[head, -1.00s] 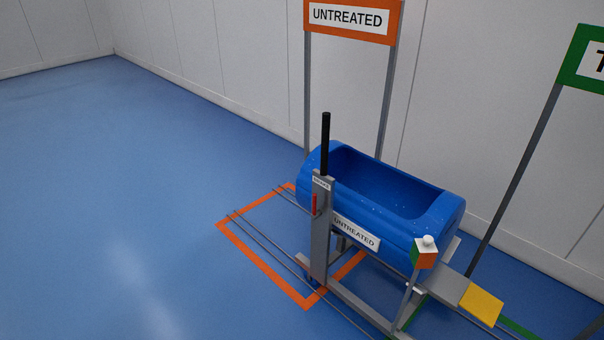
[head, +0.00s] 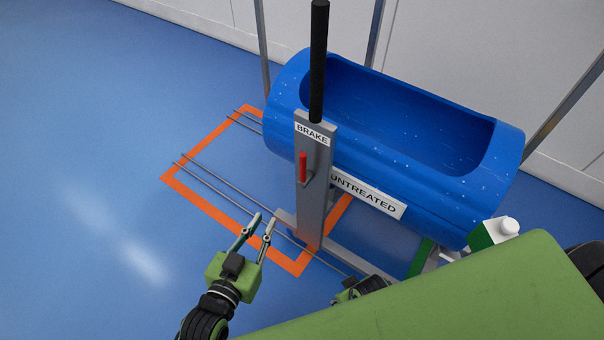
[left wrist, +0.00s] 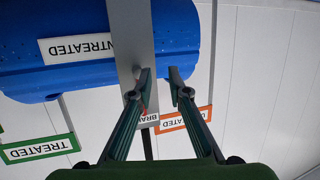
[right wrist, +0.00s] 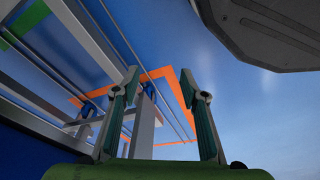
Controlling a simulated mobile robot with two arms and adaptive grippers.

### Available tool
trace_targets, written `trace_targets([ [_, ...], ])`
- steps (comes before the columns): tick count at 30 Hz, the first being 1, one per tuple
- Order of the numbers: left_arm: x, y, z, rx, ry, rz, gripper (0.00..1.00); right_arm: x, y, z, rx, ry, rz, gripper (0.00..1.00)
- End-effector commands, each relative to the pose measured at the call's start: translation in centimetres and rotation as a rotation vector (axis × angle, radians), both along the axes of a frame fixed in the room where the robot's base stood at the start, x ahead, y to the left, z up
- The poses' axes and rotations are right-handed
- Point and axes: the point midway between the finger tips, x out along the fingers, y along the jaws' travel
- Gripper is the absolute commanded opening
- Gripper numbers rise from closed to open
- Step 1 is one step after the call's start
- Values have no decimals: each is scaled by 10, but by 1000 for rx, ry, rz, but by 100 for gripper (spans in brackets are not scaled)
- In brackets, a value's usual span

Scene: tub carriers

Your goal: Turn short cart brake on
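The short cart carries a blue tub (head: 400,150) labelled UNTREATED. Its grey post (head: 312,205) bears a BRAKE label (head: 312,133) and a black upright handle (head: 319,60). The red brake lever (head: 303,168) stands roughly upright on the post's side. My left gripper (head: 264,217) is open and empty, left of and below the lever, apart from it. In the left wrist view the lever is mostly hidden behind a finger of this gripper (left wrist: 159,73). My right gripper (right wrist: 159,72) is open and empty, low by the cart frame (right wrist: 148,120); my arm mostly hides it in the head view.
An orange floor outline (head: 215,212) and thin rails (head: 225,190) lie under and left of the cart. A white-topped block (head: 495,231) stands at the tub's right end. Sign posts (head: 263,45) stand behind by the wall. The blue floor at left is clear.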

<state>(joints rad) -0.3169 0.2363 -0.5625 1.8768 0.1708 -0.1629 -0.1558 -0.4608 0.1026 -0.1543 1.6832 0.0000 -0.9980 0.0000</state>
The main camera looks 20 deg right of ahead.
Motion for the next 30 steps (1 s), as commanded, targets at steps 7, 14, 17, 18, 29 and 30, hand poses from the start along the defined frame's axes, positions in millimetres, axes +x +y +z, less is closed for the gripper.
trace_targets([
  [7,-18,-31,89,-139,-173,-76,17,14,1,21,2,-24,-4,40],
  [14,-9,-45,105,-160,-196,-83,17,17,1,32,2,-30,-5,40],
  [17,5,-57,105,-160,-196,-83,17,18,1,39,3,-34,-6,40],
  [18,12,-62,105,-161,-197,-82,17,19,1,42,2,-36,-6,40],
  [29,66,-109,104,-159,-195,-83,17,21,1,77,3,-56,-10,40],
  [30,71,-112,103,-158,-194,-83,17,21,1,81,3,-57,-9,40],
])
